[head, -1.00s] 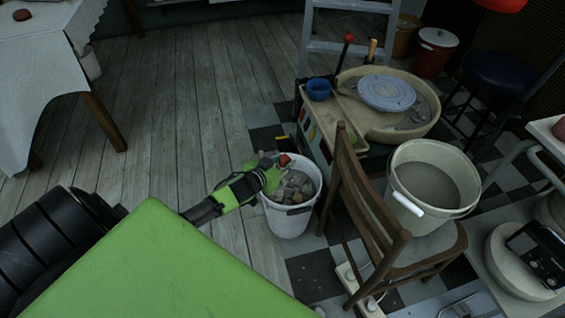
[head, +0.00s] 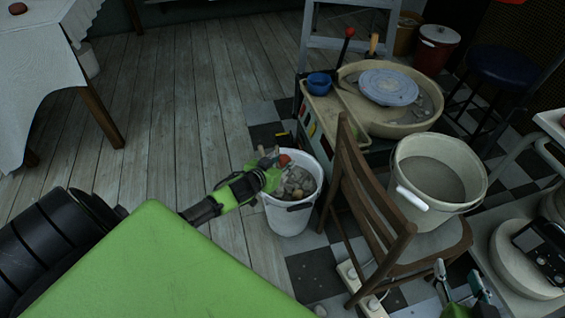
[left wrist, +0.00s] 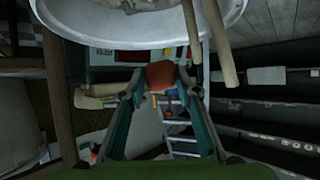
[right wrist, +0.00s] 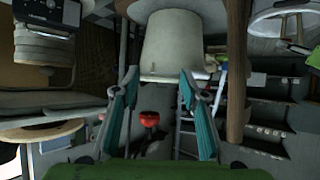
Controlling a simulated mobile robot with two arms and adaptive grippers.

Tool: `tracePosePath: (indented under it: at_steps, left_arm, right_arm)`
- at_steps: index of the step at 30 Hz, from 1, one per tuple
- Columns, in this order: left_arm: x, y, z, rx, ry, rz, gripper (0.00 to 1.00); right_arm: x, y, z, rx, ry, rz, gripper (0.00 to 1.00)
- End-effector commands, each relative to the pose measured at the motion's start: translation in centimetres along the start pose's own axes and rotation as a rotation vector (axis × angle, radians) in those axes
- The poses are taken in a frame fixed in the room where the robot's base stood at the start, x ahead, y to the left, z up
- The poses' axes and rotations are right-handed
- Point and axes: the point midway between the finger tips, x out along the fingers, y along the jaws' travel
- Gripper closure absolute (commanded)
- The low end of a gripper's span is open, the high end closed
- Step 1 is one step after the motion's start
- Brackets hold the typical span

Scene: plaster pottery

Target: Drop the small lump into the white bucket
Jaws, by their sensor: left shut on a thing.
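The small lump (head: 284,160) is reddish brown and sits between the fingertips of my left gripper (head: 274,170), which is shut on it. In the left wrist view the lump (left wrist: 160,76) shows between both fingers. The white bucket (head: 288,219) stands on the floor, holding grey and brown lumps. In the head view the held lump overlaps the bucket's far rim; its height above the rim is hard to tell. The bucket's rim (left wrist: 150,38) crosses the top of the left wrist view. My right gripper (head: 458,274) is open and empty at the lower right.
A wooden chair (head: 368,205) stands right of the bucket, with a large cream bucket (head: 436,172) on its seat. A pottery wheel (head: 388,87) with a blue cup (head: 319,84) is behind. A white-covered table (head: 30,75) is far left. Plank floor is clear at left.

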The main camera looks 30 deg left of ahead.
Motion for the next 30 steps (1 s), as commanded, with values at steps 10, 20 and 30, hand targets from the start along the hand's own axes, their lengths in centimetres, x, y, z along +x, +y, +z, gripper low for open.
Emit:
tracePosePath:
  at_steps: [10, 20, 30]
  left_arm:
    - [0.2, 0.0, 0.3, 0.000, 0.001, 0.000, 0.93]
    - [0.2, 0.0, 0.3, 0.000, 0.001, 0.000, 0.52]
    - [0.1, 0.0, 0.4, 0.000, -0.001, 0.000, 0.50]
  right_arm:
    - [0.2, -0.3, -2.2, 0.000, 0.097, -0.006, 0.60]
    - [0.2, -0.3, -2.3, 0.000, 0.099, -0.006, 0.60]
    - [0.2, -0.3, -2.3, 0.000, 0.098, -0.006, 0.60]
